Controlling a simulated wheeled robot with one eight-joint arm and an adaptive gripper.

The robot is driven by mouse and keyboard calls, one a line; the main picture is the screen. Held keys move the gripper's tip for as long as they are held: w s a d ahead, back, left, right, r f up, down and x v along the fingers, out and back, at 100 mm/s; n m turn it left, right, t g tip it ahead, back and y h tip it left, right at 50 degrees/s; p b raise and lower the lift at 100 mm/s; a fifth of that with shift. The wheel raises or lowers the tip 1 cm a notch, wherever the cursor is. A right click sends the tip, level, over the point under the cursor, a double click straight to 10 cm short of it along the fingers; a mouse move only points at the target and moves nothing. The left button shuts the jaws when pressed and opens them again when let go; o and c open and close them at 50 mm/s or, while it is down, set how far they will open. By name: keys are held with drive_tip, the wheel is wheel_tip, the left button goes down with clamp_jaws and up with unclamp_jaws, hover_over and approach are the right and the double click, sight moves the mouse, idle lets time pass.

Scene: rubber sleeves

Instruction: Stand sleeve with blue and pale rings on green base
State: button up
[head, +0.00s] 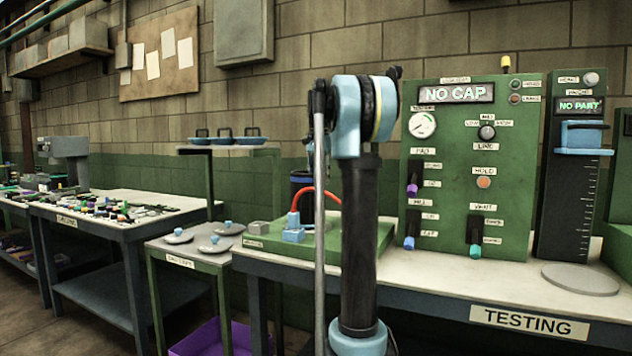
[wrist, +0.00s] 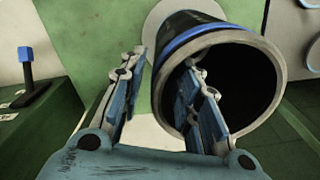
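A dark sleeve with a blue ring and a pale rim (wrist: 163,70) has its open mouth toward the wrist camera. In the head view, part of a dark cylinder with a blue band (head: 297,183) shows behind my arm, above the green base (head: 262,240). My gripper (wrist: 165,75) is open and straddles the sleeve's near-left wall. One finger is outside on the left, the other inside the mouth. A gap shows between the left finger and the wall. In the head view my gripper is hidden by my arm. The sleeve's foot is hidden, so its contact below cannot be told.
The green test panel (head: 464,150) reads NO CAP and stands on the testing bench (head: 455,290). A red hose (head: 318,190) and a blue block (head: 293,234) sit on the green base. A small table with lidded discs (head: 178,237) stands left. A blue-knobbed lever (wrist: 27,65) is left in the wrist view.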

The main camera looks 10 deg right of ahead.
wheel_tip(320, 180, up, 12)
idle(0.6)
drive_tip(key=shift+f, duration=0.1)
drive_tip(key=s+a+f+n, duration=0.1)
drive_tip(key=s+f+n, duration=0.3)
drive_tip(key=s+f, duration=0.9)
drive_tip(key=s+a+f+n+t, duration=0.1)
drive_tip(key=s+f+n, duration=0.3)
drive_tip(key=s+f, duration=0.9)
drive_tip(key=s+a+f+n+t, duration=0.1)
drive_tip(key=s+f+n, duration=0.2)
drive_tip(key=s+f, duration=1)
wheel_tip(320, 180, down, 10)
drive_tip(key=shift+s+a+r+n, duration=0.15)
drive_tip(key=shift+a+r+n, duration=0.05)
drive_tip(key=shift+a+n, duration=0.2)
